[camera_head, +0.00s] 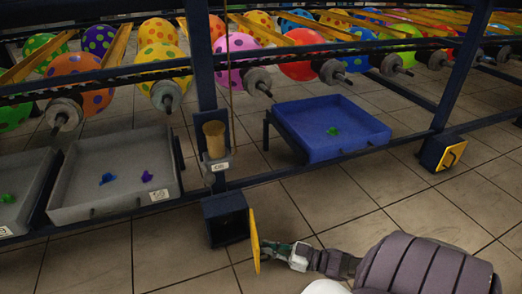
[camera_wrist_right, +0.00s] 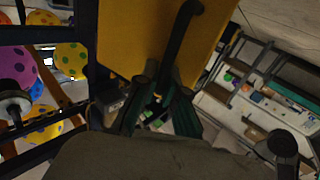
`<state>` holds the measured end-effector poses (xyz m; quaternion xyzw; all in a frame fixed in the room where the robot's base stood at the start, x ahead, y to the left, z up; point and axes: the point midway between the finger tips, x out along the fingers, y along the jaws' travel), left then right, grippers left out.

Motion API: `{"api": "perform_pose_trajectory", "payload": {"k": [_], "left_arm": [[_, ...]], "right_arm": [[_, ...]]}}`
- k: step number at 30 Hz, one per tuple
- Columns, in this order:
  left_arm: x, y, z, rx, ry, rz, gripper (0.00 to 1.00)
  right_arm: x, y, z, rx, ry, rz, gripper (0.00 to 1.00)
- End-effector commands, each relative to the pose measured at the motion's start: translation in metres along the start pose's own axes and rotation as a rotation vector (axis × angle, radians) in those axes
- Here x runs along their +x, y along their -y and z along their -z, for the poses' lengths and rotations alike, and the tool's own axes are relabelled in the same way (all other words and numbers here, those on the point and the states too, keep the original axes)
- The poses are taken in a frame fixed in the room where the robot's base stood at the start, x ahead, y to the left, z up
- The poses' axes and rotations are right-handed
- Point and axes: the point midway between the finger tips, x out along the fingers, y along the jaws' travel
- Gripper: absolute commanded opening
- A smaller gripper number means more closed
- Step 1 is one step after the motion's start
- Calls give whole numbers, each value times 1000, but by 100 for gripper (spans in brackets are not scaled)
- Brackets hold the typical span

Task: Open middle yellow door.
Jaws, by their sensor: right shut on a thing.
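The middle yellow door (camera_head: 254,241) is swung out from its dark box (camera_head: 225,219) at the foot of the post and is seen nearly edge-on. The box's front is uncovered and its inside looks dark. My right gripper (camera_head: 268,248) is at the door's right side, shut on its handle. In the right wrist view the yellow panel (camera_wrist_right: 130,35) fills the upper middle. Its black handle (camera_wrist_right: 180,35) runs down between the fingers of my right gripper (camera_wrist_right: 160,97). My left gripper is in neither view.
Another yellow door (camera_head: 449,154) with a black handle is closed on a box at the right. A blue tray (camera_head: 305,150) and a grey tray (camera_head: 80,205) sit on the rack. Spotted balloons hang on the rack above. The tiled floor (camera_head: 360,205) in front is clear.

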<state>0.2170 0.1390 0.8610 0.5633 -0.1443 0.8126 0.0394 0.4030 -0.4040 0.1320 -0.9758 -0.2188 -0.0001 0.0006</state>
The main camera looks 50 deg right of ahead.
Motion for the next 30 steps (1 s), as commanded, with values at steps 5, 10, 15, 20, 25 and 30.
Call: {"api": "perform_pose_trajectory", "payload": {"k": [5, 10, 15, 20, 25, 30], "left_arm": [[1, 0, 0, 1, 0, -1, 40], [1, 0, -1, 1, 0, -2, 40], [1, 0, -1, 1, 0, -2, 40], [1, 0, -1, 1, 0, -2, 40], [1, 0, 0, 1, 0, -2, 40], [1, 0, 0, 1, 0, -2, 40]], "right_arm": [[-8, -6, -2, 0, 5, 0, 0], [-11, -10, -1, 1, 4, 0, 0], [-12, -12, -1, 1, 3, -1, 0], [-12, -12, -1, 0, 4, -1, 0], [-12, -12, -1, 0, 3, -2, 13], [-11, -12, -1, 0, 2, -2, 34]]}}
